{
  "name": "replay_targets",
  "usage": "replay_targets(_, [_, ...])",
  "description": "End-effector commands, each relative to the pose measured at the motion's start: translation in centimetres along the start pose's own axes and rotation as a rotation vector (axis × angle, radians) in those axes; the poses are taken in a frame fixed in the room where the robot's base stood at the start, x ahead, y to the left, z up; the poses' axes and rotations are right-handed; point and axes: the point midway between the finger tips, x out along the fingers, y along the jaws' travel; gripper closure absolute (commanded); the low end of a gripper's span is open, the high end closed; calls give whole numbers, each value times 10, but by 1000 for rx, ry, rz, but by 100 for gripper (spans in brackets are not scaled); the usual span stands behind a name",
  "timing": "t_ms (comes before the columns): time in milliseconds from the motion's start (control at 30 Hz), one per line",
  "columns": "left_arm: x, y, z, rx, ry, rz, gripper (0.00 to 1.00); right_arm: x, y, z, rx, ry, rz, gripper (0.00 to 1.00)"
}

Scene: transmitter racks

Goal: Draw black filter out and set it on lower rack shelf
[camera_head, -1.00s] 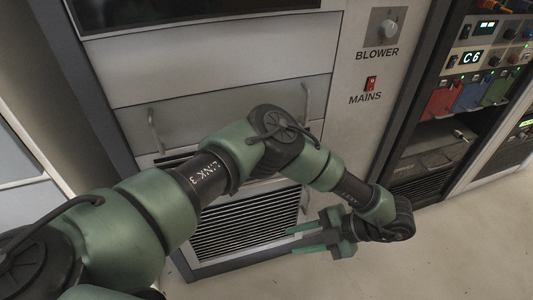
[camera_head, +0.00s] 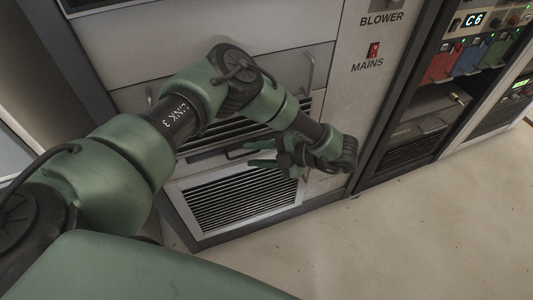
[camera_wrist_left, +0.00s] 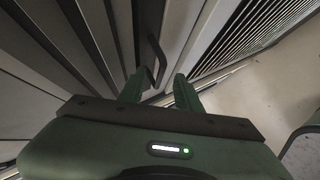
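A dark slatted panel (camera_head: 212,137) crosses the cabinet above the pale louvred grille (camera_head: 240,200); it may be the black filter, but my arm covers part of it. A dark bar handle (camera_wrist_left: 158,62) shows beyond and between my fingers in the wrist view. My left gripper (camera_head: 250,155) is open and empty in front of the cabinet, just above the grille. Its two green fingers are apart in the wrist view (camera_wrist_left: 160,76), and I cannot tell that they touch the handle. My right gripper is not in view. Which surface is the lower rack shelf is unclear.
A dark rack at right has red, blue and green modules (camera_head: 468,60) above an open bay with a grey unit (camera_head: 425,125). The red MAINS switch (camera_head: 374,50) is on the cabinet's right panel. The floor (camera_head: 400,230) at right is clear.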

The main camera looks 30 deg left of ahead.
Motion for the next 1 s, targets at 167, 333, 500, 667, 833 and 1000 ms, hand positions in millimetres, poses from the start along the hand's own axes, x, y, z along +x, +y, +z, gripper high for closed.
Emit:
replay_targets(167, [5,0,0,1,-2,0,66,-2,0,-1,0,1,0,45])
replay_targets(333, [4,0,0,1,-1,0,66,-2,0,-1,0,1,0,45])
replay_targets(500, [4,0,0,1,-1,0,100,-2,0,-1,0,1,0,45])
replay_targets(667, [4,0,0,1,-1,0,100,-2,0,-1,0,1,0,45])
replay_targets(833, [4,0,0,1,-1,0,100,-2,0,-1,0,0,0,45])
replay_targets(1000, [4,0,0,1,-1,-1,100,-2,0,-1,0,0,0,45])
